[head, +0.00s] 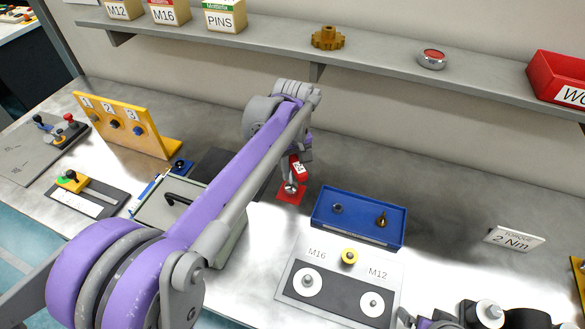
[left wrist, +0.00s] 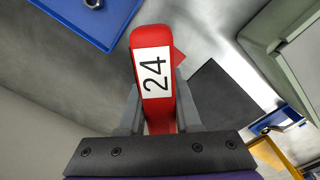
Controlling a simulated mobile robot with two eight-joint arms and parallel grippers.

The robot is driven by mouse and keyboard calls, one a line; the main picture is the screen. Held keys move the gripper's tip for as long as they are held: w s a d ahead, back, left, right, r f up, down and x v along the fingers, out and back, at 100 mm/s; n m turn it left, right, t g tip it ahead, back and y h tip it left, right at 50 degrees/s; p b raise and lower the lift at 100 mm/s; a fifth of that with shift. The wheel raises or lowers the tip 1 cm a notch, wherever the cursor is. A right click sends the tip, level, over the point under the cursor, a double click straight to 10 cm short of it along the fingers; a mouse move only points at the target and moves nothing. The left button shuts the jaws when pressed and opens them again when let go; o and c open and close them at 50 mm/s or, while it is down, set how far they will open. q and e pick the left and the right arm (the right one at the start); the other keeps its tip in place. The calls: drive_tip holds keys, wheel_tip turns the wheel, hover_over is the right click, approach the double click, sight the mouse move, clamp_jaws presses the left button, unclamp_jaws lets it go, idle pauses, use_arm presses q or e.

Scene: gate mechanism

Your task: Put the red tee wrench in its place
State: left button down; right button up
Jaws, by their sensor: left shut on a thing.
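The red tee wrench (left wrist: 152,55) has a white label reading 24 and shows large in the left wrist view. My left gripper (left wrist: 157,105) is shut on its red handle, with a grey finger on each side. In the head view the red handle (head: 299,167) is partly covered by the gripper (head: 294,179). The wrench is over a small red square (head: 287,198) on the bench. Whether its lower end touches the square cannot be told. A corner of red shows behind the handle in the left wrist view. My right arm shows only in part at the bottom right.
A blue tray (head: 359,229) with small parts stands right of the red square. A plate marked M16 and M12 (head: 337,302) lies in front of it. A grey-green case (head: 217,257) is at left, near a yellow numbered stand (head: 148,141). A shelf (head: 385,66) runs behind.

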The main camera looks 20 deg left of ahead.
sight(293, 156)
use_arm(q)
drive_tip(key=c, duration=0.5)
unclamp_jaws()
wheel_tip(293, 156, up, 7)
drive_tip(key=p, duration=0.4)
drive_tip(key=shift+w, duration=0.1)
use_arm(e)
drive_tip(key=r, duration=0.1)
drive_tip(key=w+r, duration=0.1)
drive_tip(key=r, duration=0.3)
drive_tip(key=shift+w+r, duration=0.25)
drive_tip(key=shift+w, duration=0.1)
drive_tip(key=shift+f, duration=0.1)
drive_tip(key=shift+s, duration=0.15)
